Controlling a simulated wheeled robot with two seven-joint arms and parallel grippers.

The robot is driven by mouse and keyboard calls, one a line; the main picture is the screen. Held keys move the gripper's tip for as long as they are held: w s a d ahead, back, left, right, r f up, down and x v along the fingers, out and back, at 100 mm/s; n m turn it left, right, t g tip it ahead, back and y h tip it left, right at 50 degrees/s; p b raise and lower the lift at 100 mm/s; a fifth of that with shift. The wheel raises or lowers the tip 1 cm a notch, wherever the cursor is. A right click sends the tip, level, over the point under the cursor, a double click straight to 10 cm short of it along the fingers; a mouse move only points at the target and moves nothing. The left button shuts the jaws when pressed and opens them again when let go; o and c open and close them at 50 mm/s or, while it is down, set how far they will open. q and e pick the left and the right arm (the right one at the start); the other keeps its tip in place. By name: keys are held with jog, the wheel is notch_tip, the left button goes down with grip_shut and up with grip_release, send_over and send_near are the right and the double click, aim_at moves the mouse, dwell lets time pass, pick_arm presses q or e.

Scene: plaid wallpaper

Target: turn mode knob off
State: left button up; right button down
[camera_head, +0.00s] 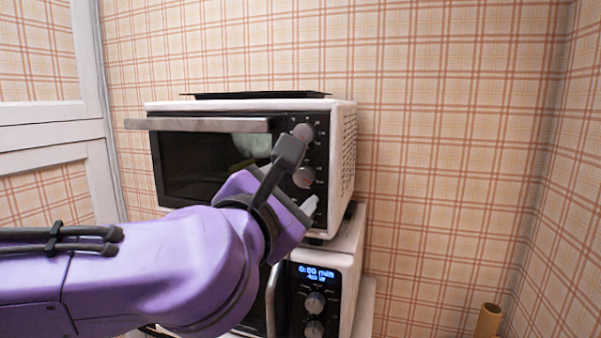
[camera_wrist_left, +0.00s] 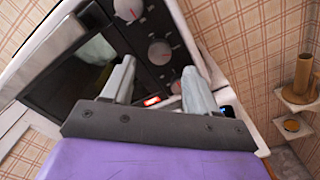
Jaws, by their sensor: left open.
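A white toaster oven (camera_head: 347,150) with a black front has a column of round grey knobs on its right side. The upper knob (camera_head: 303,132) and the middle knob (camera_head: 304,177) show in the head view; a lower one is mostly hidden by my gripper. The labels are too small to tell which is the mode knob. My left gripper (camera_head: 298,178) is open and empty in front of the knob panel. In the left wrist view the middle knob (camera_wrist_left: 160,52) lies between and beyond the fingertips, with the upper knob (camera_wrist_left: 128,8) farther up. Contact cannot be told.
The oven stands on a microwave (camera_head: 345,262) with a lit blue display and two knobs. A dark tray (camera_head: 258,95) lies on top of the oven. The oven's handle (camera_head: 200,124) juts out at left. A tan cylinder (camera_head: 488,321) stands at lower right.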

aim_at(302, 180)
pick_arm(q)
jog(key=p+x, duration=0.1)
jog(key=x, duration=0.3)
jog(key=shift+w+d+r, duration=0.1)
jog(key=shift+w+d, duration=0.05)
jog(key=shift+w, duration=0.3)
jog(key=shift+c, duration=0.2)
jog(key=c, duration=1)
jog(key=shift+f, duration=0.2)
